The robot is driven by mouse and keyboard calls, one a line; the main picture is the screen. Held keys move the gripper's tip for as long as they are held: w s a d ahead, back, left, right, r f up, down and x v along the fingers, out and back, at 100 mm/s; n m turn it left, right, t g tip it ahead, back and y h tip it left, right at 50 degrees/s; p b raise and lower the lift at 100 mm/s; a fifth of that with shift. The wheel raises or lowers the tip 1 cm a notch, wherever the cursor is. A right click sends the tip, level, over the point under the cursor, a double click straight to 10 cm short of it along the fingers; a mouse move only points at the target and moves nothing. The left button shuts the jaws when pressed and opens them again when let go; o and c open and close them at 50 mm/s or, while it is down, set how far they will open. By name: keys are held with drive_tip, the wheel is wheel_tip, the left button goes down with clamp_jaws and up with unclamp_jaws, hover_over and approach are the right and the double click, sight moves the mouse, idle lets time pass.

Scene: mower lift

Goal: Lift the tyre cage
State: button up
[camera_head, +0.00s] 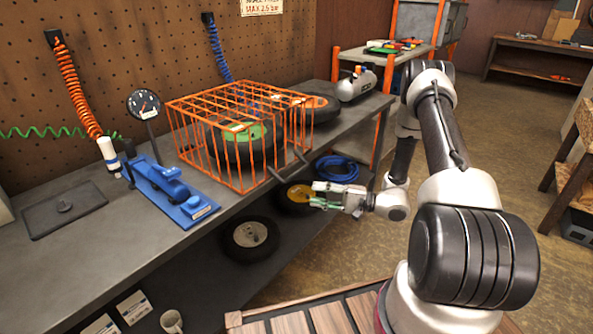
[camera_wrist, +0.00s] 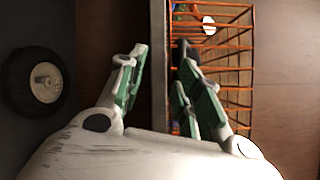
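The tyre cage (camera_head: 222,140) is an orange wire box standing on the grey bench. A tyre with a green hub (camera_head: 250,136) is inside it. Two dark bars (camera_head: 276,172) stick out from the cage's lower front toward the bench edge. My gripper (camera_head: 316,194) is in front of the bench edge, apart from the cage, below and to the right of it in the head view. In the wrist view, my gripper's green-padded fingers (camera_wrist: 160,62) are spread with a gap between them. The cage wires (camera_wrist: 215,45) show behind and beside the right finger.
A blue tool (camera_head: 172,188) and a gauge (camera_head: 144,104) stand left of the cage. An orange-hub tyre (camera_head: 318,102) and a compressor (camera_head: 356,84) are to its right. The lower shelf holds a yellow-hub tyre (camera_head: 290,200), a grey-hub tyre (camera_head: 250,238) and a blue hose (camera_head: 337,168).

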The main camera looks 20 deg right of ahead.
sight(297, 171)
drive_tip(key=w+a+r+n+t, duration=0.1)
drive_tip(key=w, duration=0.1)
drive_tip(key=w+a+r+n, duration=0.1)
drive_tip(key=w+a+r, duration=0.1)
drive_tip(key=w, duration=0.1)
drive_tip(key=w+a+r+t, duration=0.1)
drive_tip(key=w+a, duration=0.1)
drive_tip(key=shift+w+a+r+n+t, duration=0.15)
drive_tip(key=shift+a+n+t, duration=0.15)
drive_tip(key=shift+n, duration=0.1)
drive_tip(key=shift+c, duration=0.2)
clamp_jaws()
